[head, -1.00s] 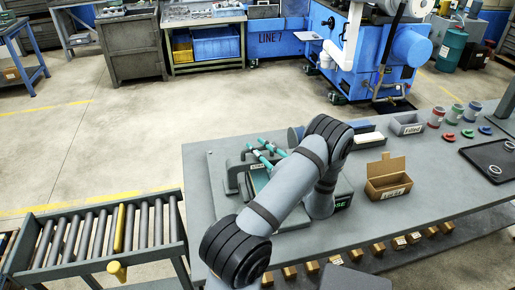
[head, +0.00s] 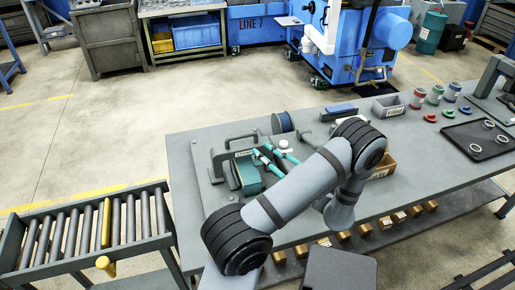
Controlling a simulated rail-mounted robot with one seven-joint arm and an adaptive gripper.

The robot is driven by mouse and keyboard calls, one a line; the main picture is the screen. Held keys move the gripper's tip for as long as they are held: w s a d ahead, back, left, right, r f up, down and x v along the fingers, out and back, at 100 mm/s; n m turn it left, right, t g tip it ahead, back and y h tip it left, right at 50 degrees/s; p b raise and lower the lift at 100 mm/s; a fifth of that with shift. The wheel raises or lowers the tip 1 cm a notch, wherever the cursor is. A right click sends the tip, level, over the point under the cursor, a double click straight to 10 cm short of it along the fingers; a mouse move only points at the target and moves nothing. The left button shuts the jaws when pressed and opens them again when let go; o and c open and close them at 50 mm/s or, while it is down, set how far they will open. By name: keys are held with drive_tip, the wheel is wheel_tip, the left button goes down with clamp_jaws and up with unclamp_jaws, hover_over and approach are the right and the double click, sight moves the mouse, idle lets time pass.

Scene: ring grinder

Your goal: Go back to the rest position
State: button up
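My grey arm reaches up from the bottom edge over the grey workbench (head: 195,160), bends at a dark joint and comes back down toward the bench's front part. Left of the arm, a grey fixture with a handle (head: 232,140) and a green block (head: 248,176) stand on the bench.
A cardboard box (head: 385,166) is partly hidden behind the arm. A grey bin (head: 388,106), coloured jars (head: 435,94) and a black tray with rings (head: 478,152) stand to the right. A roller conveyor (head: 88,239) is at left. Bare bench shows between arm and tray.

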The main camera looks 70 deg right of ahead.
sight(242, 136)
drive_tip(key=shift+s+a, duration=0.1)
drive_tip(key=shift+s, duration=0.05)
idle(0.4)
drive_tip(key=x, duration=1.2)
drive_tip(key=shift+w, duration=0.4)
drive_tip(key=shift+d, duration=0.45)
drive_tip(key=shift+s, duration=0.1)
